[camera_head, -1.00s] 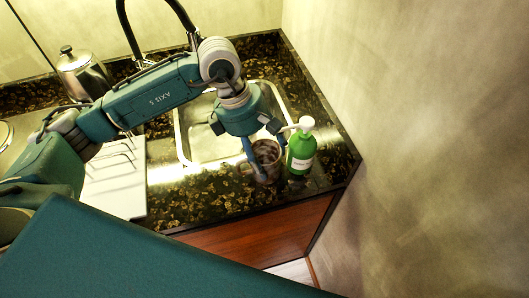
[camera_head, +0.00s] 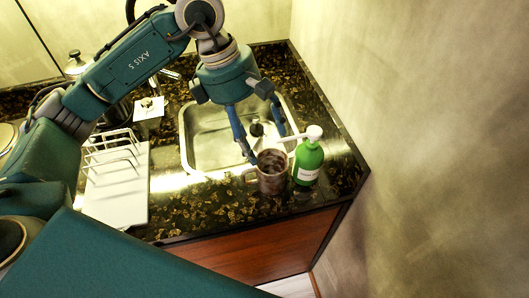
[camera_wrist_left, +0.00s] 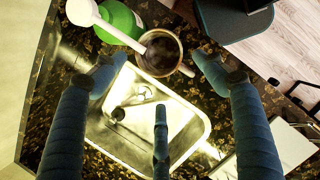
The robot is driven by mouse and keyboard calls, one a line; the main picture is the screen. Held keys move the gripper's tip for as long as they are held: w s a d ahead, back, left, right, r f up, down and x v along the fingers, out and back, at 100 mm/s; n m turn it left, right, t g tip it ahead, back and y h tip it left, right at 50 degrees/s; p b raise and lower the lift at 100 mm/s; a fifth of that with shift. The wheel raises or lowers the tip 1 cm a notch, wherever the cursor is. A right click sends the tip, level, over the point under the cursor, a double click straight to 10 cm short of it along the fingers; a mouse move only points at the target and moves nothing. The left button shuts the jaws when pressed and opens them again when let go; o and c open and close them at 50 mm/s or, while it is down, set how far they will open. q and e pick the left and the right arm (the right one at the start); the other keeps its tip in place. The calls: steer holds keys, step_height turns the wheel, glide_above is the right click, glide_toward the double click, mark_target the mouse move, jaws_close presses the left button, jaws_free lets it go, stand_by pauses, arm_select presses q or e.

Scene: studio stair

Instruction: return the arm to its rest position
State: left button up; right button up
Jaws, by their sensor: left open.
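My left gripper (camera_head: 264,142) is open and empty, its fingers pointing down above the front edge of the sink. In the left wrist view the spread fingers (camera_wrist_left: 158,82) have nothing between them but the sink and counter below. A grey-brown mug (camera_head: 271,184) with a handle stands upright on the counter just in front of the fingers. In the head view a fingertip comes close to its rim; whether they touch is unclear. The mug (camera_wrist_left: 158,57) also shows in the wrist view, beyond the fingers. My right gripper is not in view.
A green pump bottle (camera_head: 307,165) with a white top stands right beside the mug. A white dish rack (camera_head: 116,195) lies left, a kettle (camera_head: 78,64) at the back left. A wall (camera_head: 430,130) bounds the right.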

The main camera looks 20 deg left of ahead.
arm_select(q)
steer(key=shift+v, duration=1.1)
steer(key=shift+r, duration=0.1)
